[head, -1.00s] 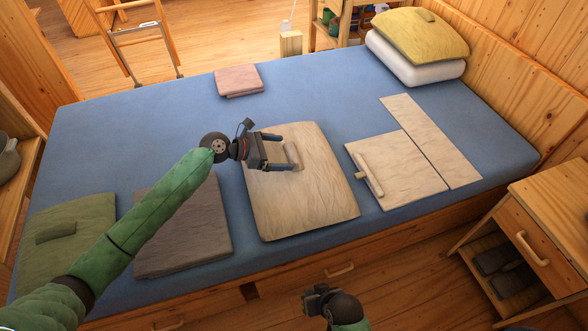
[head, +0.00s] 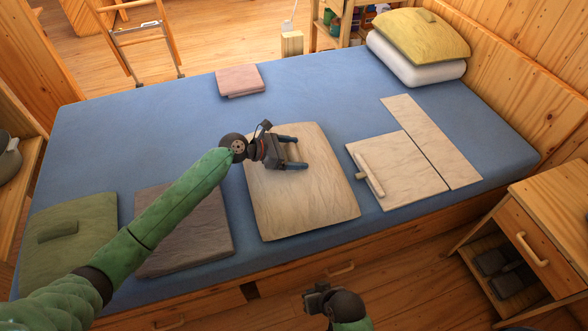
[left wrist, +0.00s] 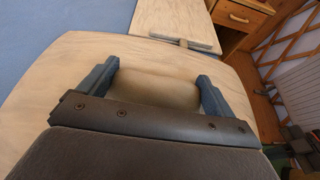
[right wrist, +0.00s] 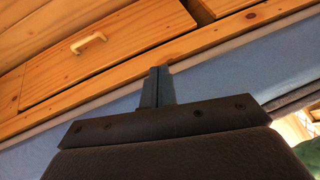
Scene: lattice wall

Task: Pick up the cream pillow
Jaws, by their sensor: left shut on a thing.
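The cream pillow (head: 305,205) lies flat in the middle of the blue bed, with a raised ridge on its top. My left gripper (head: 302,152) is over its far half, its fingers on either side of the ridge and shut on it. In the left wrist view the ridge (left wrist: 155,86) sits between the two fingers (left wrist: 158,70), and the pillow (left wrist: 60,85) spreads out around it. The pillow appears to rest on the bed. My right gripper (head: 320,292) is low in front of the bed, apart from the pillow. Its fingers (right wrist: 156,72) are together and empty.
A dark brown pillow (head: 185,232) and a green one (head: 70,262) lie to the left. A pink one (head: 238,80) is at the back. Pale boards (head: 410,170) lie to the right. A yellow pillow (head: 420,35) tops a white one (head: 415,66). A nightstand (head: 545,205) stands front right.

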